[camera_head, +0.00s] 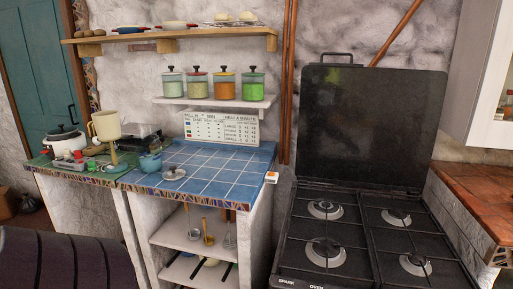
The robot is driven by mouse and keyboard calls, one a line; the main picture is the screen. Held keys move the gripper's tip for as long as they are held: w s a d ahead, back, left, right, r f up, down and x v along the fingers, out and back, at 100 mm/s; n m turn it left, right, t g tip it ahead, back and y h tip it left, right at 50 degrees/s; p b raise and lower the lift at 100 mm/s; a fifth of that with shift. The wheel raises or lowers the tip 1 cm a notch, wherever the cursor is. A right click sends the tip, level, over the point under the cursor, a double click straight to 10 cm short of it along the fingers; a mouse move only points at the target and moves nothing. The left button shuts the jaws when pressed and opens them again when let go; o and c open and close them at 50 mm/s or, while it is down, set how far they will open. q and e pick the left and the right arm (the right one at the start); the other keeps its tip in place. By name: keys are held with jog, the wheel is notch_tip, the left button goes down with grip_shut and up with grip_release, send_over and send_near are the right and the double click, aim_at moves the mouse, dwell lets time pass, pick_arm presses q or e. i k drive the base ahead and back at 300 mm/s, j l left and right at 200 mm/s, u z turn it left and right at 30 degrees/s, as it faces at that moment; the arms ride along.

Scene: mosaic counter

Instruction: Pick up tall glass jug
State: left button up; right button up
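I cannot make out a tall glass jug for certain in the head view. A cream jug-like vessel (106,125) stands raised at the left of the counter, but it looks opaque. Several glass jars with dark lids and coloured contents stand in a row on the small wall shelf, among them a green one (253,87) and an orange one (224,87). A small clear glass piece (174,173) sits near the front edge of the blue tiled counter (225,170). Neither of my grippers shows.
A black stove (362,235) with its lid raised stands at the right. A white kettle (65,140) and small items crowd the left counter. A blue pot (150,163) stands beside the tiles. A sign (221,129) leans at the back. Much of the tiled top is clear.

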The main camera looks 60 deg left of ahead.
aim_at(147, 152)
jog(key=u, duration=2.6)
jog(key=i+j+u, duration=0.15)
jog(key=i, duration=0.3)
jog(key=i+j+u, duration=0.15)
jog(key=i, duration=0.35)
jog(key=j, duration=0.1)
